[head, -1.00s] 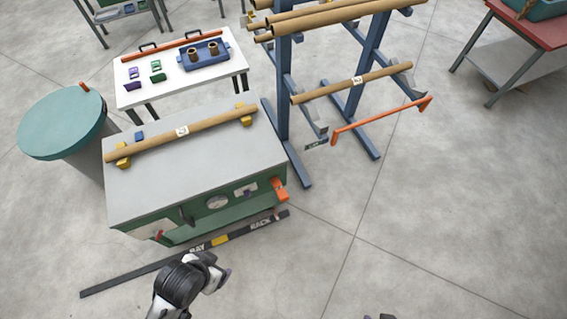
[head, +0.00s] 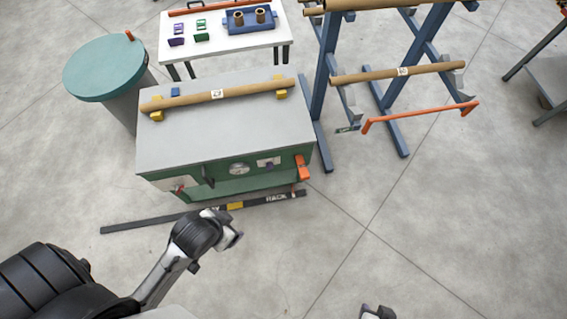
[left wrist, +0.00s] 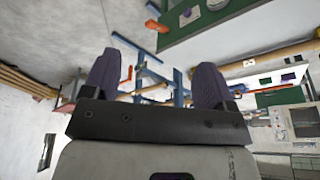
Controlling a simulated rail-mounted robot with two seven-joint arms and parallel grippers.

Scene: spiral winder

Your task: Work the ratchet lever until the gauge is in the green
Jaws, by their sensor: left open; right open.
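The winder bench (head: 220,130) has a grey top and green front. A round white gauge (head: 239,168) sits mid-front; its needle is too small to read. An orange lever (head: 303,168) sticks out at the front's right end. My left arm reaches toward the bench front from the lower left; its gripper is hard to make out in the head view. In the left wrist view my left gripper (left wrist: 156,65) is open and empty, with the orange lever (left wrist: 155,26) and gauge (left wrist: 215,4) beyond it. My right gripper (head: 378,312) is open at the bottom edge, away from the bench.
A cardboard tube (head: 215,95) lies on yellow supports on the bench top. A blue rack (head: 320,90) with tubes and an orange bar (head: 420,115) stands right. A teal-lidded drum (head: 104,68) stands left, a white table (head: 225,40) behind. The floor at front right is clear.

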